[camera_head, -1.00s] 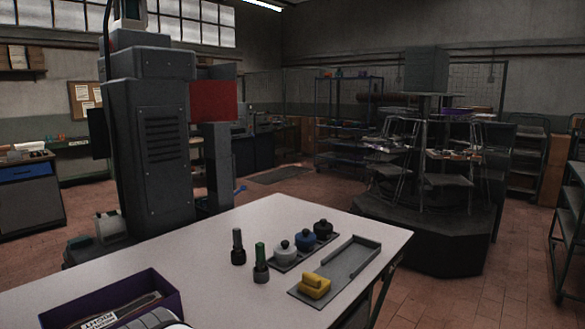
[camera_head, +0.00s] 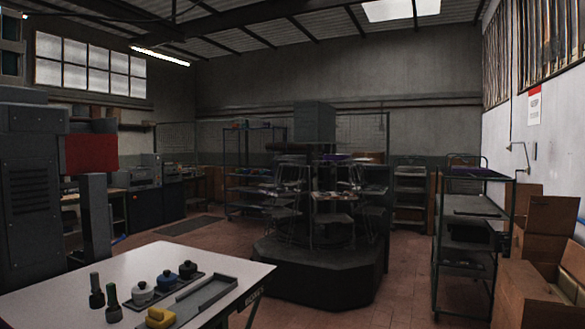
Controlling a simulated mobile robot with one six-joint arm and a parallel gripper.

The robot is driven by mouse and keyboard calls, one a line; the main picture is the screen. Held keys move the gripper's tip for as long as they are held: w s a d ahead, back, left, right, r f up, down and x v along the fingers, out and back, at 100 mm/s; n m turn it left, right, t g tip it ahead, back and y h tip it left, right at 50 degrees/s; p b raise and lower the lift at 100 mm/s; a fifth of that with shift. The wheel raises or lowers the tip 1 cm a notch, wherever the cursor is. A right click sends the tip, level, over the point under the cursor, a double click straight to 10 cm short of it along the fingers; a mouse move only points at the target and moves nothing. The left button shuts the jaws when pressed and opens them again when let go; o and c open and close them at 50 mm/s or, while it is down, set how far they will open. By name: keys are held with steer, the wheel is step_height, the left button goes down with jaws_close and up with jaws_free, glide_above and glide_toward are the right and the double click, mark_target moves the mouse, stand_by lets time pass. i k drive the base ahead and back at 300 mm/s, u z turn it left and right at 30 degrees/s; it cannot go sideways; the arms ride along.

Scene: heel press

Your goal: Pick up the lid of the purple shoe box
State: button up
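The purple shoe box is not in the current view, and no lid can be made out for certain. A flat purple item (camera_head: 475,172) lies on the top shelf of the dark rack at the right; it is too small to tell whether it is a lid. Another small purple patch (camera_head: 366,159) shows at the top of the dark carousel stand in the middle. My gripper is not in view.
The carousel's wide base (camera_head: 315,272) stands beyond. The dark rack (camera_head: 470,255) and cardboard boxes (camera_head: 540,265) stand right. Floor between is clear.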

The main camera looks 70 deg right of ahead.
mark_target(462, 170)
steer(key=k, duration=0.65)
steer(key=z, duration=2.2)
steer(key=i, duration=6.9)
steer(key=z, duration=0.25)
